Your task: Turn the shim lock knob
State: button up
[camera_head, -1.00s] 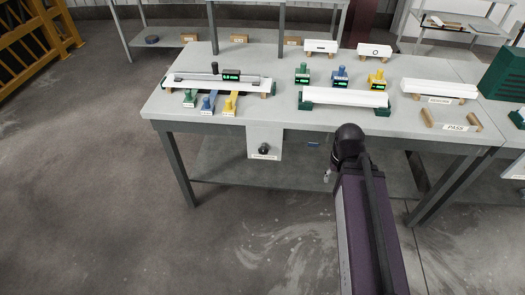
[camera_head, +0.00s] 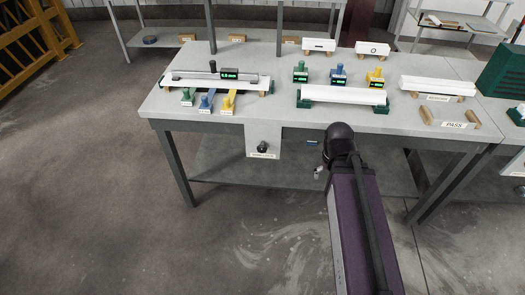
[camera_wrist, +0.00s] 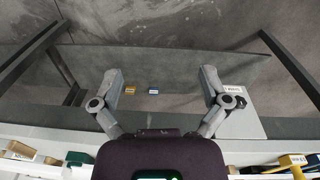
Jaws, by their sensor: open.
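The shim lock knob (camera_head: 262,147) is a small dark knob on a pale panel (camera_head: 280,138) hanging from the front edge of the table, with a white label below it. The wrist view shows the panel (camera_wrist: 240,124) at right, with its label (camera_wrist: 232,89) and a dark knob partly behind my right finger. My gripper (camera_wrist: 160,72) is open and empty, its two grey fingers spread wide. In the head view my arm's end is right of the panel; a small grey part shows there, apart from the knob. The knob's exact turn angle is too small to tell.
The table (camera_head: 420,125) carries a white board with a gauge (camera_head: 228,76), coloured handled blocks, and a white board on green supports (camera_head: 342,95). A lower shelf (camera_head: 225,180) spans between the table legs. Open floor lies in front.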

jog(key=w+f+n+t+h+b, duration=0.4)
jog(key=w+f+n+b, duration=0.15)
jog(key=f+b, duration=0.3)
jog(key=n+t+y+b, duration=0.3)
jog(key=n+t+b, duration=1)
jog(key=n+b, duration=1.25)
send_near(262, 151)
jog(key=s+d, duration=0.1)
jog(key=s, duration=0.2)
jog(key=shift+w+a+f+n+t+y, duration=0.2)
jog(key=shift+a+f+n+t+y, duration=0.1)
jog(key=shift+a+y, duration=0.15)
jog(key=shift+w, duration=0.15)
jog(key=w, duration=1.3)
jog(key=shift+w+d, duration=0.2)
jog(key=shift+d, duration=0.1)
